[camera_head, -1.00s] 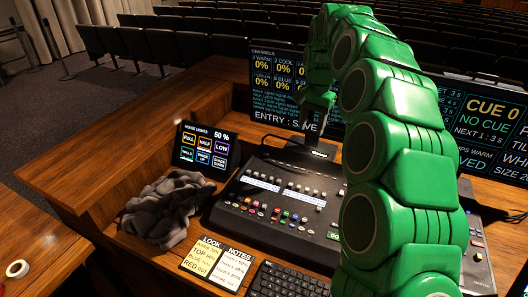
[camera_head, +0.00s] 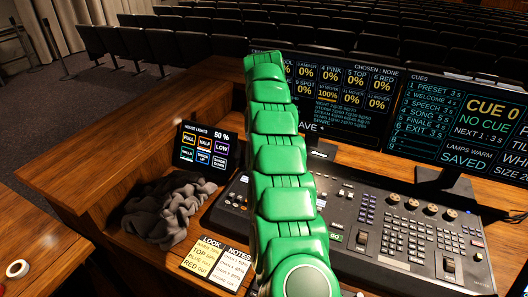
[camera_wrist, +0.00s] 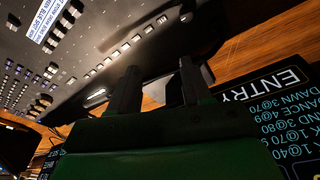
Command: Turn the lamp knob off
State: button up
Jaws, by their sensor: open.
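I cannot pick out the lamp knob for certain in either view. The mixing desk (camera_head: 352,218) carries rows of sliders, buttons and a row of brown-topped round knobs (camera_head: 412,203) at its upper right. My gripper (camera_wrist: 158,90) is open in the wrist view, with two dark fingers apart and nothing seen between them. The fingers are over the desk's dark edge and the wooden table. In the head view my green arm stands across the desk's left part and hides what is behind it, and the gripper does not show.
Two monitors stand behind the desk, a channel screen (camera_head: 350,92) and a cue screen (camera_head: 448,125). A house lights tablet (camera_head: 204,150), a crumpled grey cloth (camera_head: 165,208) and note cards (camera_head: 215,262) lie left. A tape roll (camera_head: 17,269) is at far left.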

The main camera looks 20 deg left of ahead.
jog(key=s+a+f+m+t+h, duration=0.1)
jog(key=s+a+f+t, duration=0.1)
jog(key=a, duration=0.4)
jog(key=shift+a+f+m, duration=0.2)
jog(key=shift+f+m, duration=0.2)
jog(key=shift+f, duration=0.35)
jog(key=shift+x, duration=3.85)
jog(key=shift+s, duration=0.15)
grip_shut()
